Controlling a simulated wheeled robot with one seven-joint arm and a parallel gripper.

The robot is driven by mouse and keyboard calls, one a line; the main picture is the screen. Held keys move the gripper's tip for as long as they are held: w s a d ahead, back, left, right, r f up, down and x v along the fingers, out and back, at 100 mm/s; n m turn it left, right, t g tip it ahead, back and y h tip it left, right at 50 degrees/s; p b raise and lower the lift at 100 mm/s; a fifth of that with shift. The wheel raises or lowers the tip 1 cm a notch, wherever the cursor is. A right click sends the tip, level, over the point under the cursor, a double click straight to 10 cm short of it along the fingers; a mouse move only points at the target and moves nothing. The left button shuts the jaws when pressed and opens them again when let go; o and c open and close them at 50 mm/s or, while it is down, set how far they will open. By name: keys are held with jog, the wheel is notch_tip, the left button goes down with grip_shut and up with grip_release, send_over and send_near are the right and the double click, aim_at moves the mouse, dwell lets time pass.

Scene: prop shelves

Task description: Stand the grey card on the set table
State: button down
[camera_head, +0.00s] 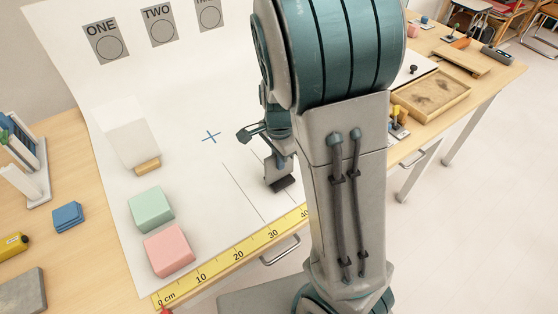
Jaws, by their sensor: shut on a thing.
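My gripper (266,143) is low over the white sheet of the set table (190,190), right of the blue cross. It is shut on a small grey upright piece with a dark foot, which looks to be the grey card (277,168). My arm hides much of the gripper and part of the card. The dark foot is close to the sheet, between two thin drawn lines; I cannot tell whether it touches.
A pale card in a wooden block (148,166) stands at the left. A green block (151,209) and a pink block (168,250) are in front of it. A yellow ruler (235,255) runs along the front edge. A sandy tray (432,97) lies on the right.

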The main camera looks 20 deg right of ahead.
jog(key=shift+f, duration=0.4)
jog(key=shift+f, duration=0.15)
jog(key=c, duration=1.6)
grip_release()
jog(key=shift+o, duration=0.2)
